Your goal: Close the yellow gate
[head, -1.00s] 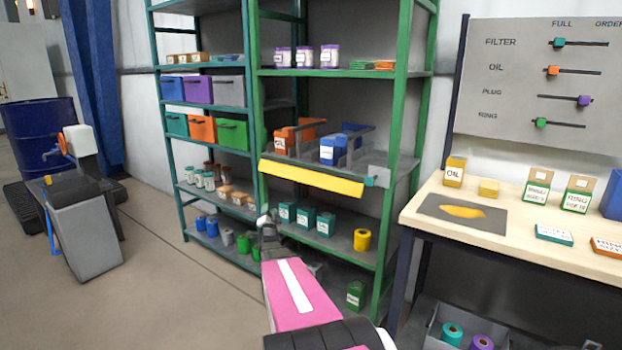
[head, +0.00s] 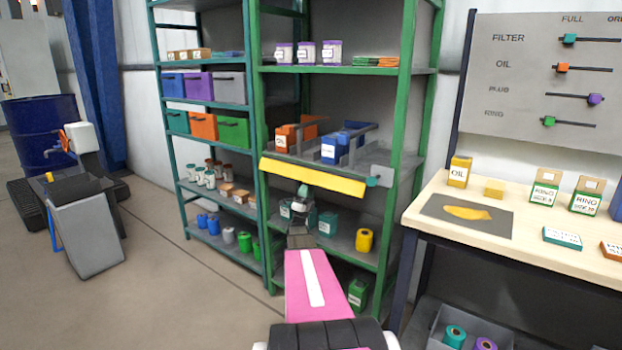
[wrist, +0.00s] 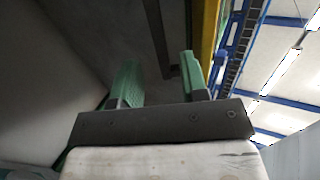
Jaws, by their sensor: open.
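The yellow gate (head: 312,177) is a long flat bar across the front of a shelf in the green rack, sloping slightly down to the right. A teal knob (head: 373,182) sits at its right end beside a grey plate (head: 379,172). My gripper (head: 303,190) is just below the middle of the gate in the head view, pointing up; I cannot tell whether it touches. In the wrist view my gripper (wrist: 158,80) has its two green fingers apart with nothing between them. A yellow strip, likely the gate (wrist: 209,35), runs just right of the right finger.
Orange boxes (head: 284,137) and blue boxes (head: 328,150) stand in lanes behind the gate. Teal boxes (head: 328,222) and a yellow roll (head: 364,240) are on the shelf below. A workbench (head: 425,215) stands at right.

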